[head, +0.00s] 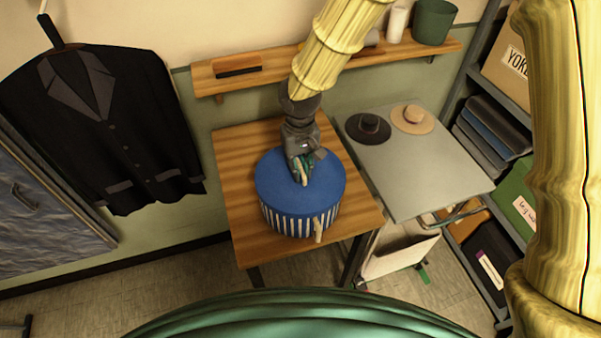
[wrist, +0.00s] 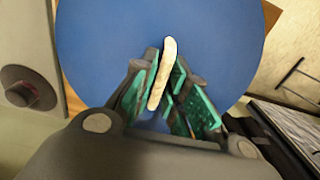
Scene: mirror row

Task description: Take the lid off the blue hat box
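The blue hat box (head: 290,222) stands on the wooden table, with blue and white striped sides. Its round blue lid (head: 268,182) sits on top and looks level, with no gap that I can see. A cream bar handle (wrist: 164,75) stands on the lid. My gripper (head: 301,168) points down over the middle of the lid. In the wrist view, the green finger pads (wrist: 165,68) are closed in on both sides of the handle and appear to pinch it. A small wooden tab (head: 318,230) shows at the box's front.
The wooden table (head: 237,200) has bare room left of the box. A grey table (head: 430,170) at the right holds a black hat (head: 368,128) and a tan hat (head: 412,118). A wall shelf (head: 215,80) runs behind; a black jacket (head: 105,130) hangs left.

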